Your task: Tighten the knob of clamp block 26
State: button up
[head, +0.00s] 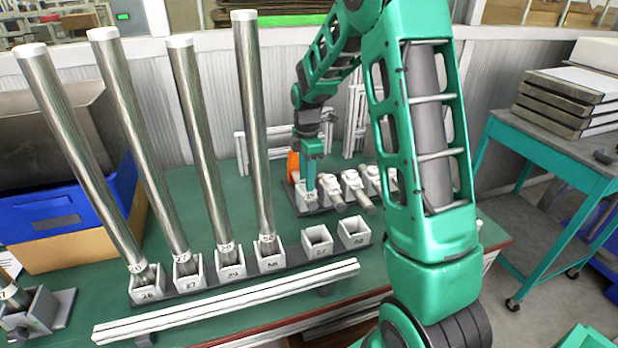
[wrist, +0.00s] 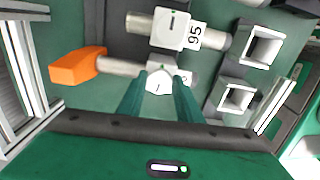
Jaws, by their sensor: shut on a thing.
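My gripper (head: 311,183) points down at the near-left clamp block (head: 305,200) behind the socket rack. In the wrist view my two green fingers (wrist: 161,92) close around this block's white knob (wrist: 158,82), which has a dark mark on its top. A grey bar with an orange end (wrist: 78,67) runs through this block towards the left. The orange end also shows in the head view (head: 292,166). The block's label is mostly hidden by my fingers, so its number cannot be read. The neighbouring clamp block (wrist: 176,28) is labelled 95.
Several tall metal tubes (head: 125,150) stand in the numbered socket rack (head: 215,285), left of my arm. Two sockets at its right end, one of them here (head: 318,240), are empty. A white rail (head: 225,300) lies in front. A blue bin (head: 48,215) stands at left.

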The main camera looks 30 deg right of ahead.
jog(key=m, duration=0.4)
jog(key=shift+a, duration=0.4)
jog(key=m, duration=0.4)
jog(key=shift+m, duration=0.4)
jog(key=m, duration=0.4)
jog(key=shift+m, duration=0.3)
jog(key=m, duration=1.2)
jog(key=shift+d+m, duration=0.1)
jog(key=shift+m, duration=0.2)
jog(key=m, duration=0.4)
jog(key=shift+d+m, duration=0.1)
jog(key=shift+m, duration=0.2)
jog(key=shift+d+m, duration=0.15)
jog(key=shift+m, duration=1.65)
jog(key=shift+d, duration=0.1)
